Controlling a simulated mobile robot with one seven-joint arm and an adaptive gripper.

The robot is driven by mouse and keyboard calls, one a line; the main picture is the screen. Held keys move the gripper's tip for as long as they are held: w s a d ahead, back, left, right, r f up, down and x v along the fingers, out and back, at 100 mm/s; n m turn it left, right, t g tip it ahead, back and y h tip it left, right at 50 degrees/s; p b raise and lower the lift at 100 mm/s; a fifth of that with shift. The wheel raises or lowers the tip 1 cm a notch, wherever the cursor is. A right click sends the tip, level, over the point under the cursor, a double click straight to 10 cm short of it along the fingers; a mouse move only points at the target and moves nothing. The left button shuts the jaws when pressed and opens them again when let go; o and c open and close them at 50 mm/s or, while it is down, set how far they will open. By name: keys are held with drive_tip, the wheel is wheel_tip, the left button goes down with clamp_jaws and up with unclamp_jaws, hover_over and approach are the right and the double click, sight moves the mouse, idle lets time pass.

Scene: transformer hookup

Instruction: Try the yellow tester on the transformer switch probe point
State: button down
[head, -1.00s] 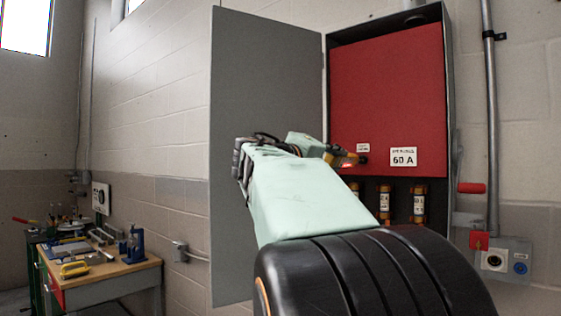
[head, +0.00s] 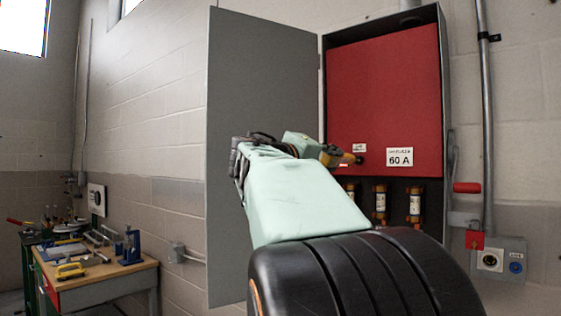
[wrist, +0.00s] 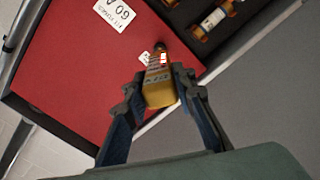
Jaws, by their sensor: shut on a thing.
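My gripper (wrist: 159,84) is shut on the yellow tester (wrist: 157,92), gripping it between both fingers. The tester also shows in the head view (head: 331,156), pointing right at the red panel (head: 385,90). Its narrow end is at a small dark round point (head: 361,159) low on the panel, which also shows in the wrist view (wrist: 160,47). I cannot tell whether the tip touches it. A small red and white bright spot shows near the tester's front end in the wrist view. My arm hides part of the cabinet's lower left.
The grey cabinet door (head: 262,150) stands open on the left. Several fuses (head: 415,205) sit below the panel. A red-handled lever (head: 467,187) is on the cabinet's right side. A workbench (head: 100,275) with tools stands far left.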

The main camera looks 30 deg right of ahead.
drive_tip(key=shift+a, duration=0.1)
drive_tip(key=shift+s+a+f+b, duration=0.15)
drive_tip(key=shift+a+b, duration=0.05)
drive_tip(key=shift+b, duration=0.2)
drive_tip(key=shift+b+v, duration=1.7)
drive_tip(key=shift+v, duration=1.05)
drive_tip(key=shift+s+a, duration=0.15)
drive_tip(key=shift+a, duration=0.2)
